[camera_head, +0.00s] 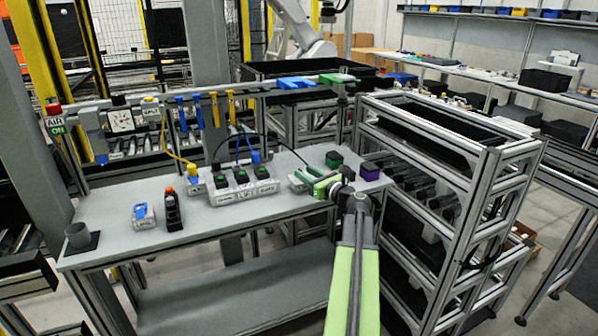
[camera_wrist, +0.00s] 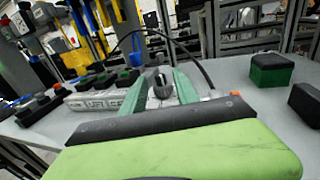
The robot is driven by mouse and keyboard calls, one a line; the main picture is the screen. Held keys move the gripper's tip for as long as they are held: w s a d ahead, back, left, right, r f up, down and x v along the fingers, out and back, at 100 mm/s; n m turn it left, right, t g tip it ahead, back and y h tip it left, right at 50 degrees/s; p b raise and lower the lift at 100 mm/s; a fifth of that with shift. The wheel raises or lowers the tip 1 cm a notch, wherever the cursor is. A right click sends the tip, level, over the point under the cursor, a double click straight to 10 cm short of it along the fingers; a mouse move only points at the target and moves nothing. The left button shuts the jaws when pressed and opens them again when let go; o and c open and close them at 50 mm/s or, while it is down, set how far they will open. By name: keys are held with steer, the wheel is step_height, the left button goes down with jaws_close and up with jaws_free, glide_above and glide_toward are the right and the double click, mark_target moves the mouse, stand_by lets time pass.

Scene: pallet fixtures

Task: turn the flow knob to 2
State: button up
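A dark grey knob (camera_wrist: 160,86), which I take to be the flow knob, shows in the wrist view on a light-coloured base. My gripper (camera_wrist: 158,84) has its two green fingers apart, one on each side of the knob. A gap shows beside the knob, so the fingers do not look closed on it. In the head view my gripper (camera_head: 306,179) is low over the right part of the bench, and it hides most of the knob. A white base (camera_head: 296,184) shows at its left. The knob's setting and scale cannot be read.
A white block with several black-topped switches (camera_head: 241,191) stands left of my gripper on the grey bench (camera_head: 130,215). A black cable (camera_head: 268,145) arches behind.

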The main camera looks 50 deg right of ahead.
mark_target(300, 169)
steer(key=shift+w+d, duration=0.15)
steer(key=shift+w, duration=0.8)
steer(key=shift+w+d, duration=0.1)
steer(key=shift+w, duration=0.8)
steer(key=shift+c, duration=0.5)
jaws_close()
steer(key=shift+s+a+f, duration=0.1)
steer(key=shift+a, duration=0.15)
steer(key=shift+d, duration=0.1)
steer(key=shift+m+h, duration=0.3)
steer(key=shift+h, duration=0.2)
